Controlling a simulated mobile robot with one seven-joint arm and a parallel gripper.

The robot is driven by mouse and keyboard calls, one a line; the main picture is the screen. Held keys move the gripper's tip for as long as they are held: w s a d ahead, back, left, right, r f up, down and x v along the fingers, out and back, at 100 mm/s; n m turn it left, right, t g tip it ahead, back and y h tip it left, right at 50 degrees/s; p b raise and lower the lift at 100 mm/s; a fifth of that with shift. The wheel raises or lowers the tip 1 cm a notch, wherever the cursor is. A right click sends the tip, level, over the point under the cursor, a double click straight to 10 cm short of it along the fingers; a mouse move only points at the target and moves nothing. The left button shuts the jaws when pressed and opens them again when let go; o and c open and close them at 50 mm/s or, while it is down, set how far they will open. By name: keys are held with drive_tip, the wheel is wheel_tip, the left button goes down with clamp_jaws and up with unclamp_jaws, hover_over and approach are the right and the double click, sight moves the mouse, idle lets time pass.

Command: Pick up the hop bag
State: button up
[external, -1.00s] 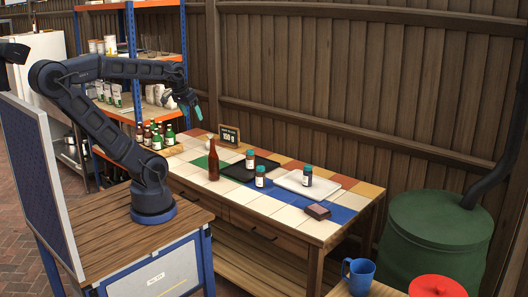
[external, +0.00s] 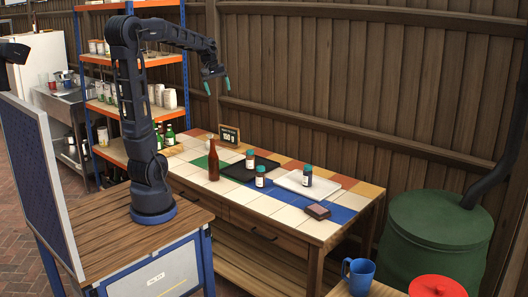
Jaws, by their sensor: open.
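No object is clearly readable as the hop bag. Pale bag-like packs (external: 169,98) stand on the middle level of the shelf rack at the back left; my arm hides part of that level. My gripper (external: 216,86) is open and empty, teal fingertips pointing down. It hangs high in the air, right of the rack and above the far left end of the tiled table (external: 290,214).
The table holds a brown bottle (external: 213,160), a black tray (external: 236,173), a white tray (external: 294,184), several teal-capped jars (external: 260,177), a small dark brown object (external: 318,211) and a sign (external: 229,134). A green barrel (external: 432,235) stands right.

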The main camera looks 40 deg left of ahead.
drive_tip(key=w+a+f+n+h, duration=0.1)
drive_tip(key=w+a+f+n, duration=0.4)
drive_tip(key=w+a, duration=0.6)
drive_tip(key=w+a+f+n, duration=0.4)
drive_tip(key=w+a+f, duration=0.3)
drive_tip(key=w+a, duration=0.3)
drive_tip(key=w+a+f+n+h, duration=0.1)
drive_tip(key=w+a+f+n, duration=0.25)
drive_tip(key=a+f, duration=0.9)
drive_tip(key=w+a+f+n+h, duration=0.1)
drive_tip(key=w+a+f+n, duration=0.3)
drive_tip(key=a+f, duration=0.9)
drive_tip(key=shift+n, duration=0.55)
drive_tip(key=x, duration=0.3)
drive_tip(key=s+x, duration=0.1)
drive_tip(key=x, duration=0.3)
drive_tip(key=d+x, duration=0.1)
drive_tip(key=x, duration=0.3)
drive_tip(key=shift+s+f, duration=0.1)
drive_tip(key=shift+s, duration=0.15)
drive_tip(key=c, duration=1.1)
drive_tip(key=shift+o, duration=0.2)
